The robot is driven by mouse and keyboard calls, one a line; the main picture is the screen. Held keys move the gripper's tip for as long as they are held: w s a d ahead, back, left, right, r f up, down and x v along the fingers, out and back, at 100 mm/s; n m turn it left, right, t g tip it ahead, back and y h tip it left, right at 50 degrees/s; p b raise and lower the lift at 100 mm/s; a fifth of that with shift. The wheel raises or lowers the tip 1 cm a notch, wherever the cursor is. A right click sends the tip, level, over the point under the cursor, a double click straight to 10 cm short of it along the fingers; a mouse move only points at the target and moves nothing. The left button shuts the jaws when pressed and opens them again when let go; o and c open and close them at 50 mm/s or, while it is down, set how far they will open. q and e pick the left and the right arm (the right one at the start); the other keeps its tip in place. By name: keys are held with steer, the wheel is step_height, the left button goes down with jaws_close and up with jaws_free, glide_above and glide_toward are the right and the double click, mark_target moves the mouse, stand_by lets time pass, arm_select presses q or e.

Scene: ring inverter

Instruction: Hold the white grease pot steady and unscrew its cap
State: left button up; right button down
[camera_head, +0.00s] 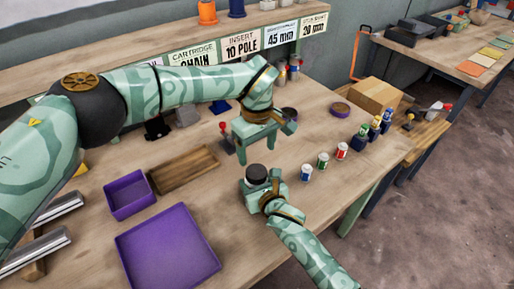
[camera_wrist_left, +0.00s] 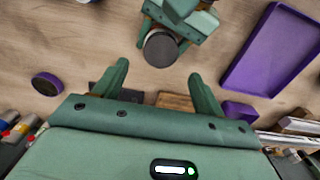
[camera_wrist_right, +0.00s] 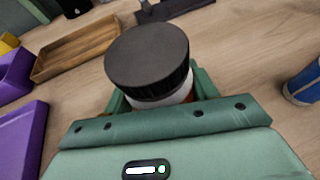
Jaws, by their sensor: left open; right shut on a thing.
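The white grease pot (camera_wrist_right: 180,97) stands upright in the right wrist view, mostly hidden below its wide dark cap (camera_wrist_right: 148,58). The cap also shows in the head view (camera_head: 256,174) and the left wrist view (camera_wrist_left: 160,47). My right gripper (camera_head: 258,186) is shut around the pot's body, below the cap. My left gripper (camera_head: 262,142) is open and empty, above and behind the pot in the head view. In the left wrist view its fingers (camera_wrist_left: 160,75) are spread and apart from the cap, which lies beyond their tips.
Several small cans, including a green one (camera_head: 322,160), stand right of the pot. A purple tray (camera_head: 168,250), a purple bin (camera_head: 128,194) and a wooden tray (camera_head: 184,170) lie to the left. A dark round lid (camera_head: 341,108) and a cardboard box (camera_head: 375,95) are farther back.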

mark_target(257, 171)
arm_select(q)
step_height(257, 171, down, 8)
steer(key=shift+r, duration=0.15)
stand_by(0.3)
steer(key=c, duration=1)
steer(key=n, duration=0.6)
steer(key=shift+r+n, duration=0.1)
steer(key=shift+n, duration=0.2)
steer(key=o, duration=1)
steer(key=shift+o, duration=0.3)
